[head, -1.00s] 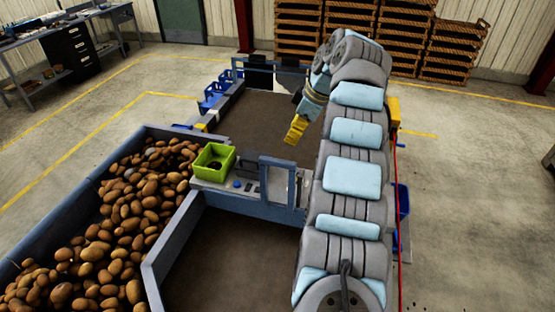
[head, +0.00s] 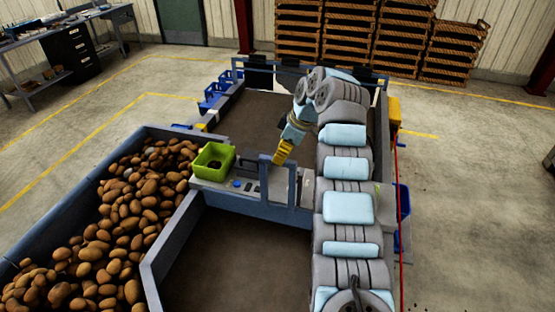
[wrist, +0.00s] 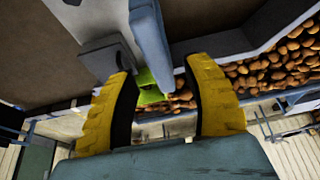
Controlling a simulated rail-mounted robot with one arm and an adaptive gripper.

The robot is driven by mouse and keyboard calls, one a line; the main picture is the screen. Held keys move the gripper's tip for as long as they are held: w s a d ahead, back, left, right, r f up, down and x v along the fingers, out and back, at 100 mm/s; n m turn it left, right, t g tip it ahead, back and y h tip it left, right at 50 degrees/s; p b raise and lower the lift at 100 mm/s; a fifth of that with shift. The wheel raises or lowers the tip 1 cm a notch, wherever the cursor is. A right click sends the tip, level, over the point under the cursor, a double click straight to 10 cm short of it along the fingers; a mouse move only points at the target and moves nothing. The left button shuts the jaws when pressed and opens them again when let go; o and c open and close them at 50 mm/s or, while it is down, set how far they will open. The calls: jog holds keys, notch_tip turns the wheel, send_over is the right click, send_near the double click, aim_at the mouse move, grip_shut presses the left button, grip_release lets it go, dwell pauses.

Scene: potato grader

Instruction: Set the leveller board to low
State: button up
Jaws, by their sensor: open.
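My gripper (head: 283,152), with yellow fingers, is just behind a blue-grey upright frame (head: 265,184) on the grader's cross-beam. In the wrist view my gripper (wrist: 159,68) is open, its two fingers wide apart and nothing held between them. A blue-grey bar (wrist: 150,38) runs toward the gap between the fingertips. A grey plate (wrist: 98,56) with a dark part lies just left of the bar. I cannot tell for sure which part is the leveller board, or its setting. My arm hides the right part of the beam.
A green bin (head: 213,160) stands on the grey panel (head: 240,188) left of the frame; it also shows in the wrist view (wrist: 149,90). A hopper of potatoes (head: 120,215) lies left. The brown belt (head: 258,112) behind the panel is clear. Wooden crates (head: 350,45) are stacked at the back.

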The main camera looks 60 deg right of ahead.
jog(key=shift+p+x, duration=0.3)
jog(key=shift+x, duration=1.2)
jog(key=shift+d, duration=0.1)
